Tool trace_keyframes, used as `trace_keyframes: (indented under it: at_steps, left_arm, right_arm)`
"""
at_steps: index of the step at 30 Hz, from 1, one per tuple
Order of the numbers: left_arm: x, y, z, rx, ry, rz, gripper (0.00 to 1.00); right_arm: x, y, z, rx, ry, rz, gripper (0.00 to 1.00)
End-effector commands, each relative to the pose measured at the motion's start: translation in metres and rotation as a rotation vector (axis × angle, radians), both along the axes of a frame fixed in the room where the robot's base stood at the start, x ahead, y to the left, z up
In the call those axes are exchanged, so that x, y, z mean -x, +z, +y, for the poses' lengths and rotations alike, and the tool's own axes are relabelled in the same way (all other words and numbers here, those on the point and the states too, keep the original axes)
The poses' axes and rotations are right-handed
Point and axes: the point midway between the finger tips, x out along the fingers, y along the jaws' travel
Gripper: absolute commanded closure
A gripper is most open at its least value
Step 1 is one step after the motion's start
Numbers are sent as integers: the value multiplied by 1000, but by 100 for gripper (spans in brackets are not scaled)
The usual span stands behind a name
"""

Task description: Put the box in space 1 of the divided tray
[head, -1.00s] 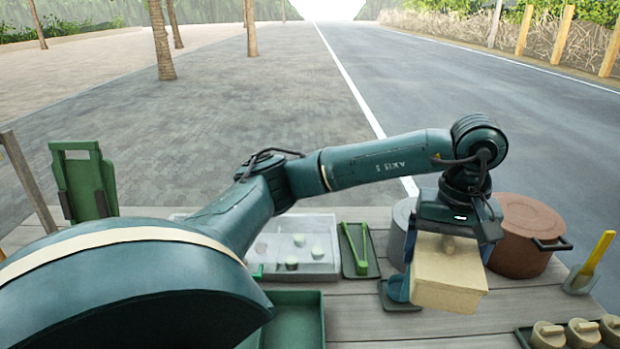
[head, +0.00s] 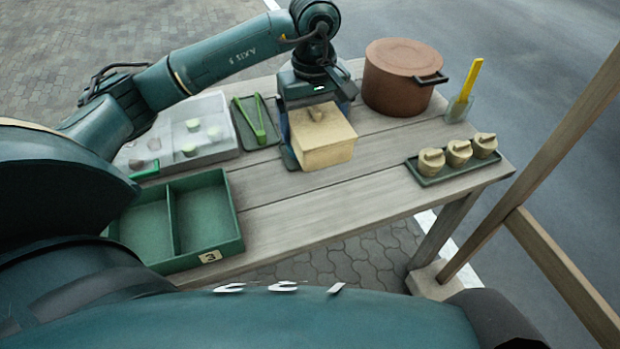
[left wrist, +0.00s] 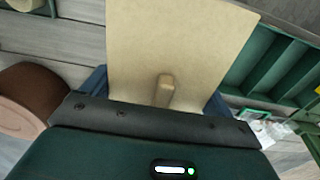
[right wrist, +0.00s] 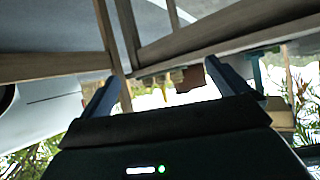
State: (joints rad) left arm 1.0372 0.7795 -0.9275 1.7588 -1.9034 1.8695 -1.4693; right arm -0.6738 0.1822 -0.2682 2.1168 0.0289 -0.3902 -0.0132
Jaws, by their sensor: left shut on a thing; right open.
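The box (head: 325,150) is pale tan with a small knob on its lid. My left gripper (head: 318,112) is shut on it, with blue fingers on either side, above the table's middle. In the left wrist view the box (left wrist: 180,45) fills the space between the fingers. The divided tray (head: 232,243) is green and lies at the table's left front; a tag "3" shows on its front wall. My left arm hides part of it, and no tag for space 1 shows. The tray's compartments also show in the left wrist view (left wrist: 275,62). My right gripper (right wrist: 168,92) is open and empty.
A brown lidded pot (head: 398,85) stands right of the box. A small tray with tongs (head: 258,120) and a pale tray (head: 215,120) lie left. Several lidded cups (head: 458,152) and a yellow-handled tool (head: 470,80) are at right. Bare planks lie between tray and cups.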

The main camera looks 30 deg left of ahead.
Motion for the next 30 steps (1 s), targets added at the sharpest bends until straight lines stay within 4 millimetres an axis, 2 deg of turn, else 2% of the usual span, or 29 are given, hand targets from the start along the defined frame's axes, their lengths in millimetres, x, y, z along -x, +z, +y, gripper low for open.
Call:
trace_keyframes:
  at_steps: [1,9,13,16,23,30]
  left_arm:
    - [1,-14,0,0,0,6,35]
    - [2,-87,0,1,1,7,35]
    - [1,-117,0,0,1,4,35]
    - [1,-133,0,0,-1,1,35]
    - [0,-150,0,1,0,1,35]
    - [0,-182,0,0,0,1,35]
  right_arm:
    - [0,2,-1,0,-4,1,0]
    - [0,0,-6,8,-21,17,0]
    - [-1,1,-7,11,-22,21,0]
    - [-1,-1,-8,13,-22,25,0]
    - [0,-3,-8,16,-22,31,0]
    - [0,0,-9,16,-23,31,0]
